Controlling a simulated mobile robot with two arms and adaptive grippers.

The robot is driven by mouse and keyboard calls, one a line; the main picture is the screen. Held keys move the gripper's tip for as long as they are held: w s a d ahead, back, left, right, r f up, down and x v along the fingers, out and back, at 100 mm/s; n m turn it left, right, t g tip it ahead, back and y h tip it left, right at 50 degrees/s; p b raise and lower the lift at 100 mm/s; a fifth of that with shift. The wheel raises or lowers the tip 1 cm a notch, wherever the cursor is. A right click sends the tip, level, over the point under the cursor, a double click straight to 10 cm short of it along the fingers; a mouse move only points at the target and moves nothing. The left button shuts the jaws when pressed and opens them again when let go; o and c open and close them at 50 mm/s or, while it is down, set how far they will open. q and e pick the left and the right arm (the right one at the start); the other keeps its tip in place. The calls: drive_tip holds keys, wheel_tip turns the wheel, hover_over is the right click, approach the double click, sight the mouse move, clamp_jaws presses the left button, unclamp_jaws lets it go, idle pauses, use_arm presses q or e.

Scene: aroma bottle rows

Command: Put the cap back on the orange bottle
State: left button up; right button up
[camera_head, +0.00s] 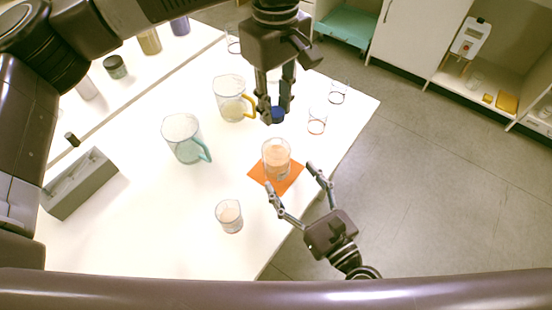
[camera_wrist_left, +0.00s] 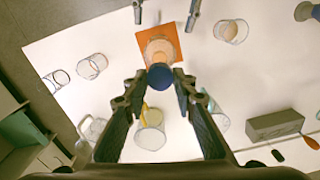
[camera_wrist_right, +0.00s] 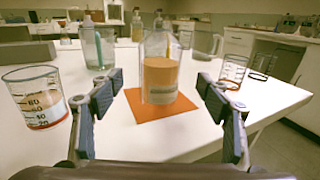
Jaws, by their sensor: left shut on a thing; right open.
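The orange bottle (camera_head: 277,160) is clear with orange-beige liquid and stands upright, without a cap, on an orange square mat (camera_head: 257,175). It also shows in the left wrist view (camera_wrist_left: 160,46) and right wrist view (camera_wrist_right: 160,80). My left gripper (camera_head: 275,114) points down, shut on a dark blue cap (camera_wrist_left: 160,77); the cap (camera_head: 278,115) appears apart from the bottle, above and beyond it. My right gripper (camera_wrist_right: 160,95) is open and low, its fingers on either side of the bottle's near side without visibly gripping it. The bottle's mouth is partly hidden by the cap in the left wrist view.
A yellow-handled jug (camera_head: 230,98) and a teal-handled jug (camera_head: 185,138) stand left of the bottle. A beaker (camera_head: 229,216) stands at front left, with another beaker (camera_head: 317,122) at right. A grey rack (camera_head: 80,183) lies far left. The table's right edge is close.

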sight(276, 157)
drive_tip(key=x, duration=0.7)
drive_tip(key=shift+w+a, duration=0.15)
drive_tip(key=shift+w, duration=0.1)
drive_tip(key=c, duration=1.8)
use_arm(q)
drive_tip(key=shift+f, duration=2.5)
drive_tip(key=shift+f, duration=0.85)
drive_tip(key=shift+f, duration=0.55)
use_arm(e)
clamp_jaws()
